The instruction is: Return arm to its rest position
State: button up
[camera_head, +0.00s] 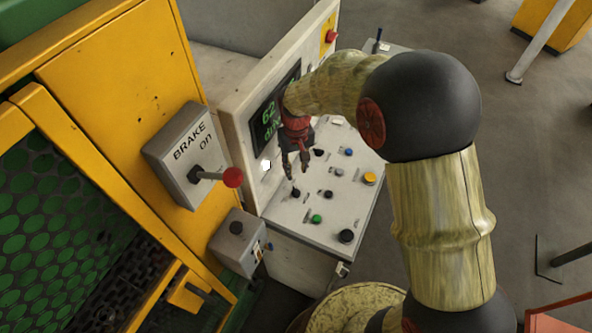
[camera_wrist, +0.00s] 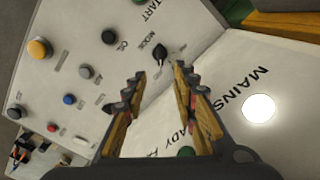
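My gripper (camera_head: 296,164) hangs over the control console (camera_head: 335,228) in the head view, near the console's upright panel with the green display (camera_head: 268,122). In the wrist view my gripper (camera_wrist: 165,82) has its two fingers spread apart with a clear gap and nothing between them. The black MODE knob (camera_wrist: 159,53) is just beyond the fingertips, apart from them as far as I can tell. My arm is bent, coming in from the right of the head view.
A yellow frame carries a grey BRAKE box with a red-knobbed lever (camera_head: 232,177) left of the console. A small grey box (camera_head: 237,243) sits below it. A red button (camera_head: 331,36) is on the panel's top. Grey floor (camera_head: 530,110) is open at right.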

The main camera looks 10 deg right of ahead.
dwell(0.4)
jog(key=s+d+r+m+t+b, duration=0.1)
jog(key=s+d+r+b, duration=0.4)
jog(key=s, duration=0.6)
jog(key=s+d+r+m+t+b, duration=0.1)
jog(key=s+d+r+t+b, duration=0.3)
jog(key=s, duration=0.8)
notch_tip(320, 180, up, 2)
jog(key=d+b, duration=0.2)
jog(key=b, duration=0.2)
jog(key=shift+s+d+t, duration=0.15)
jog(key=shift+s+t, duration=0.15)
jog(key=shift+r, duration=0.1)
jog(key=shift+c, duration=1.1)
